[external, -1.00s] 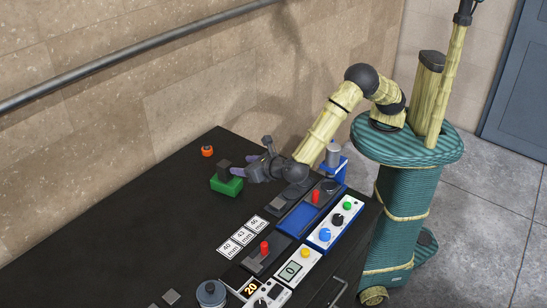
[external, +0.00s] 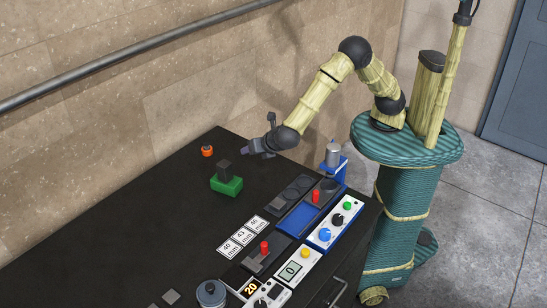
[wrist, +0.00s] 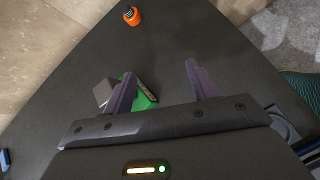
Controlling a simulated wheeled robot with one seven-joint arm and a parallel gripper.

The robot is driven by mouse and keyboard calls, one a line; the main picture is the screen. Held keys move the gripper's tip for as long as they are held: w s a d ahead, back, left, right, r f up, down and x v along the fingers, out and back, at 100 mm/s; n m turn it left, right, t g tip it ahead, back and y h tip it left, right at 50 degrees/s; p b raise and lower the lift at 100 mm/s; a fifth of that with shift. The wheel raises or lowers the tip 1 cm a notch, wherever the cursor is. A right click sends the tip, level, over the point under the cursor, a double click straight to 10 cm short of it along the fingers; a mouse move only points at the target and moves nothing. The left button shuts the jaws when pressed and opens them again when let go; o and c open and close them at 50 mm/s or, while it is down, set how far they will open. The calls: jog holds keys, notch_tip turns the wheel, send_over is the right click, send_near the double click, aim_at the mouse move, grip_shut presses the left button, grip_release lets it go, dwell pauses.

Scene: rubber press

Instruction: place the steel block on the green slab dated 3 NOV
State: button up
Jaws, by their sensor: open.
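The steel block (external: 224,170), a dark upright block, stands on top of the green slab (external: 228,187) at the far left part of the black table. In the wrist view the block (wrist: 103,92) shows grey beside my left finger, and part of the green slab (wrist: 143,101) shows behind that finger. The date on the slab cannot be read. My gripper (external: 252,147) is open and empty, raised above the table, up and to the right of the block. In the wrist view my gripper's fingers (wrist: 158,82) are spread apart with nothing between them.
An orange item (external: 207,151) lies near the table's back edge, close to the slab. Number cards (external: 242,235), a blue tray (external: 299,217), control panels and a blue stand (external: 333,166) occupy the right side. The table's left part is mostly clear.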

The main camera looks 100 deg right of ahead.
jog(key=s+d+r+m+g+y, duration=0.1)
jog(key=s+d+m+y, duration=0.1)
jog(key=s+d+m, duration=0.2)
jog(key=s+d+r+m+y, duration=0.1)
jog(key=s+d+m+y, duration=0.2)
jog(key=s+m, duration=0.7)
jog(key=s+d+m+g+y, duration=0.1)
jog(key=s+d+m+y, duration=0.2)
jog(key=s+d+m, duration=0.3)
jog(key=s+m, duration=0.1)
jog(key=s, duration=0.2)
jog(key=shift+d+r+m+g, duration=0.25)
jog(key=shift+r+m+g, duration=0.05)
jog(key=shift+r, duration=0.1)
